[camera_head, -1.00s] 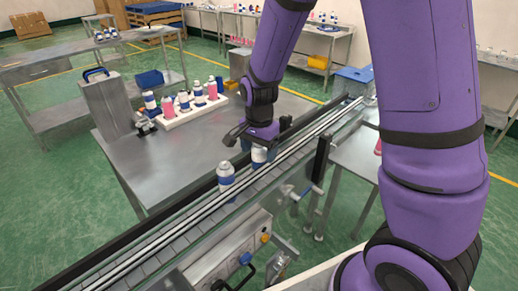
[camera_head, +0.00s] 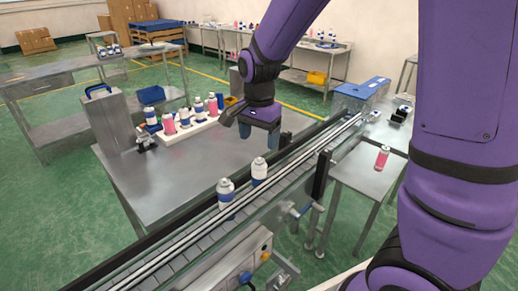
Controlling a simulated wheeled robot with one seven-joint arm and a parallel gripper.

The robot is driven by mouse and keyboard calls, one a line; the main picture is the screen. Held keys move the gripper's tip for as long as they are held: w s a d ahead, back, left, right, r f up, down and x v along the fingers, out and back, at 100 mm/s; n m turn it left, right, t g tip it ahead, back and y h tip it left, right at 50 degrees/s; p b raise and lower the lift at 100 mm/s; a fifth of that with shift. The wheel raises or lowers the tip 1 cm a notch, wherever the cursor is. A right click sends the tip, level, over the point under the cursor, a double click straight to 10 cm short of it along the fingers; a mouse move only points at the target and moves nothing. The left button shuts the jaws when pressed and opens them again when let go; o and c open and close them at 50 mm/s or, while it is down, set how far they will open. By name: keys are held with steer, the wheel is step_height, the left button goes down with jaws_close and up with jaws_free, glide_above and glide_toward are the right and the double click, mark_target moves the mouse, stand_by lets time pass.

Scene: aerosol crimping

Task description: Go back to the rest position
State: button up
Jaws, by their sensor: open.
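My gripper (camera_head: 258,130) hangs from my purple arm over the far side of the conveyor, open and empty. Its fingers point down, above and apart from the cans below. Two white and blue cans stand upright on the conveyor (camera_head: 170,262): a nearer can (camera_head: 226,192) and a farther can (camera_head: 259,171). The gripper is a little beyond the farther can and does not touch it.
A metal table (camera_head: 180,172) behind the conveyor holds a white tray (camera_head: 190,133) of several pink and blue cans and a grey metal case (camera_head: 105,125). A pink can (camera_head: 382,157) stands on a side table (camera_head: 358,178) at right. A blue box (camera_head: 362,88) sits at the conveyor's far end.

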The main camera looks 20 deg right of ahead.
steer(key=shift+r, duration=0.45)
steer(key=shift+s+d+r, duration=0.15)
steer(key=shift+s+r, duration=0.05)
steer(key=shift+r, duration=0.15)
steer(key=s+d+r+n+t, duration=0.2)
steer(key=s+r+n, duration=0.3)
steer(key=s, duration=0.5)
steer(key=s+d+r+n+t, duration=0.3)
steer(key=s+r+n, duration=0.3)
steer(key=s+r, duration=0.3)
steer(key=s+d, duration=0.1)
steer(key=s, duration=0.1)
steer(key=shift+s+d+r, duration=0.3)
steer(key=shift+d, duration=0.05)
